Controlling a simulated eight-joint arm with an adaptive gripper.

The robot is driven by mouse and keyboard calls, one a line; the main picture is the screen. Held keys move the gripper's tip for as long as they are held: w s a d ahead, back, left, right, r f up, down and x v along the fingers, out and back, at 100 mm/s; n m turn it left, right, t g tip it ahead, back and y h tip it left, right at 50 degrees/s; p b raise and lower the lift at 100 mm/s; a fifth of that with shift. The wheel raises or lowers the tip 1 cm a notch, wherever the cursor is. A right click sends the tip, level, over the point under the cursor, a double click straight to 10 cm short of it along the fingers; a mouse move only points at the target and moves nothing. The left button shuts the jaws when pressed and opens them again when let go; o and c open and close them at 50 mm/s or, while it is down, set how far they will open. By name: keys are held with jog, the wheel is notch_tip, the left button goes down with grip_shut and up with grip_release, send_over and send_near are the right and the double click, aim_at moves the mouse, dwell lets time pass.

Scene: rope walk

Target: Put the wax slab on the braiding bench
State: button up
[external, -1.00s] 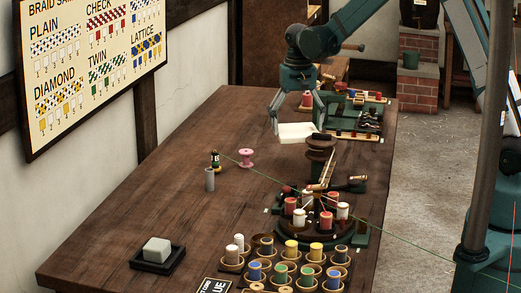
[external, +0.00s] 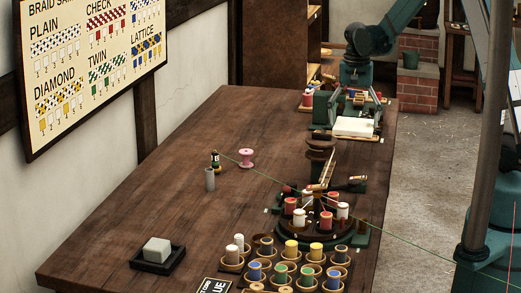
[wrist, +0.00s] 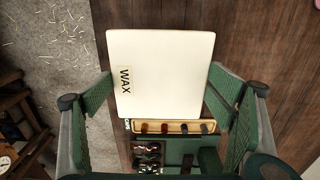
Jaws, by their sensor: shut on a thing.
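The wax slab (external: 355,127) is a flat cream block at the far right end of the long brown wooden bench (external: 190,150). In the wrist view the slab (wrist: 160,70) shows its WAX label, with dark wood around its far side. My gripper (external: 352,112) is shut on the slab, with a green finger pad at each side; the wrist view shows my gripper (wrist: 160,92) too. The slab is close above the green rack or its front edge; I cannot tell whether it touches anything below. Its underside is hidden.
A green rack (wrist: 180,152) with a wooden strip of several small coloured pegs lies beside the slab. A dark round stand (external: 320,145), a carousel of bobbins (external: 290,228), a pink spool (external: 246,158) and a grey block in a black tray (external: 157,253) stand nearer.

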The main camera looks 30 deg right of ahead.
dwell(0.3)
send_over(352, 159)
jog(key=shift+w+d+f+b, duration=0.1)
jog(key=shift+f+b, duration=0.1)
jog(key=shift+f, duration=1.35)
jog(key=shift+w+d+f+b, duration=0.1)
jog(key=shift+f+b, duration=0.05)
jog(key=shift+f, duration=1.4)
jog(key=shift+s+f, duration=0.1)
jog(key=shift+f, duration=1.8)
jog(key=shift+f+b, duration=0.15)
jog(key=shift+b, duration=0.25)
jog(key=o, duration=1.1)
notch_tip(352, 159, up, 12)
jog(key=shift+r+p, duration=0.2)
jog(key=shift+p, duration=0.6)
